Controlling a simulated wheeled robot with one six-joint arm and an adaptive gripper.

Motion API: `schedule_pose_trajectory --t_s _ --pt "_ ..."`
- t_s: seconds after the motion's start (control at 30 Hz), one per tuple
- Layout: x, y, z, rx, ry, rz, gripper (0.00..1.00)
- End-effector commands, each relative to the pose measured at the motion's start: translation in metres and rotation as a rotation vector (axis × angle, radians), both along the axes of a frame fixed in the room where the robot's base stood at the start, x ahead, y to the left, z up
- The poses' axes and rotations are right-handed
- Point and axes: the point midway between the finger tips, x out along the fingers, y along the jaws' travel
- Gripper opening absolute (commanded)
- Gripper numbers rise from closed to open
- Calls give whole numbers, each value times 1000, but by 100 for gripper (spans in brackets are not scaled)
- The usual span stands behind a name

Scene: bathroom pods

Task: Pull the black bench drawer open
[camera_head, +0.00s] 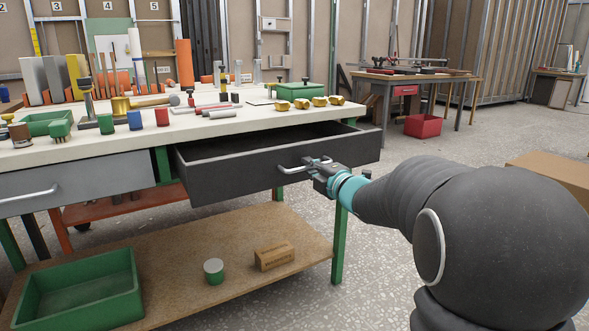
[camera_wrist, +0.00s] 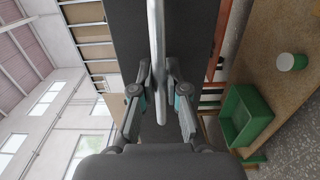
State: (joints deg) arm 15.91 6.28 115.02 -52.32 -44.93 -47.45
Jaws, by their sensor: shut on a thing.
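The black bench drawer (camera_head: 235,172) is in the right half of the workbench in the head view. It stands partly out from under the white top, and its empty-looking inside shows. My gripper (camera_head: 318,172) is at the drawer's front, shut on its silver bar handle (camera_head: 293,169). In the wrist view the handle (camera_wrist: 157,40) runs down between the two fingers of my gripper (camera_wrist: 160,95), with the dark drawer front (camera_wrist: 128,35) behind it.
A grey drawer (camera_head: 80,184) with its own handle sits to the left, shut. The bench top (camera_head: 200,122) carries many tools and small parts. A lower shelf (camera_head: 225,250) holds a green bin (camera_head: 80,296), a round tin (camera_head: 213,270) and a wooden block (camera_head: 273,257).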

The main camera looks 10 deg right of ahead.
Motion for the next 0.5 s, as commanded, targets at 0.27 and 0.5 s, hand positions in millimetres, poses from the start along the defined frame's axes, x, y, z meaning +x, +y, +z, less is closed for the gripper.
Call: schedule_pose_trajectory --t_s 0.27,0.5 --pt "-61 -22 -2 -2 2 -6 0" --pt "-85 -30 -1 0 4 -5 0"
